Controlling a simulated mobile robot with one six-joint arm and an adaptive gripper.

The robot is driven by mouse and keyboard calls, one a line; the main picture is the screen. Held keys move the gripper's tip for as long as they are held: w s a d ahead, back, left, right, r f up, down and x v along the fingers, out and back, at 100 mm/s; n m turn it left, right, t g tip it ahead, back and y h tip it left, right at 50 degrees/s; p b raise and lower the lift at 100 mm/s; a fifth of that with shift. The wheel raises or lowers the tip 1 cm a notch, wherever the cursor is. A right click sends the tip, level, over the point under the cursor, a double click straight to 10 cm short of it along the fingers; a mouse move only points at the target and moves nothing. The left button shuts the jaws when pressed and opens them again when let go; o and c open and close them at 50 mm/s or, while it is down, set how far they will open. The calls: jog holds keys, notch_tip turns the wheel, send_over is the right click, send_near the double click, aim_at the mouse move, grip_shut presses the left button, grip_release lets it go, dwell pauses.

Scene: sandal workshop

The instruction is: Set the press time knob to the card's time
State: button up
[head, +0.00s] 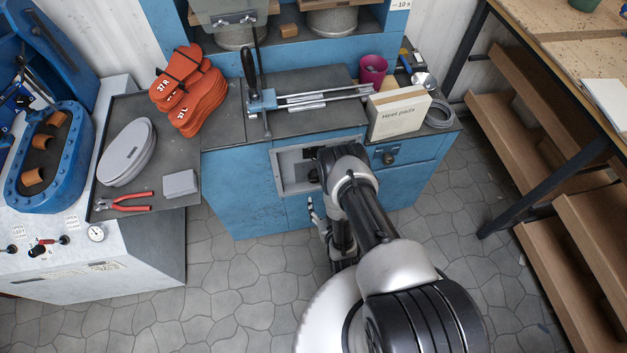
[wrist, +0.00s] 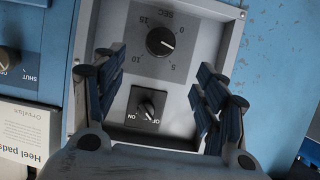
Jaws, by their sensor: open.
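The press time knob (wrist: 160,41) is a round black dial marked SEC on a grey control panel (wrist: 118,16). Its scale reads 0, 5, 10 and 15, and its white mark appears to point between 0 and 5. Below it in the wrist view is an ON/OFF switch (wrist: 147,106). My gripper (wrist: 159,62) is open and empty, its fingers on either side of the dial area, not touching the knob. In the head view my arm hides most of the panel (head: 278,176) and the knob. A white card (head: 401,5) at the top edge reads about 10 s.
Another knob, marked SHUT (wrist: 10,62), lies left of the panel in the wrist view. A Heel pads box (head: 398,113) stands on the bench above the panel. Orange sandal soles (head: 188,88) and a clamp-like tool (head: 310,97) lie on the bench. A shelf rack stands at right.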

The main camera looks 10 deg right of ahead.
aim_at(316, 180)
jog(key=b+x, duration=0.5)
jog(key=x, duration=0.9)
jog(key=shift+a+f, duration=0.1)
jog(key=c, duration=1)
jog(key=shift+m+y, duration=0.7)
jog(key=shift+m, duration=0.2)
jog(key=shift+s+m+y, duration=0.1)
jog(key=shift+m+y, duration=0.5)
jog(key=shift+m, duration=0.4)
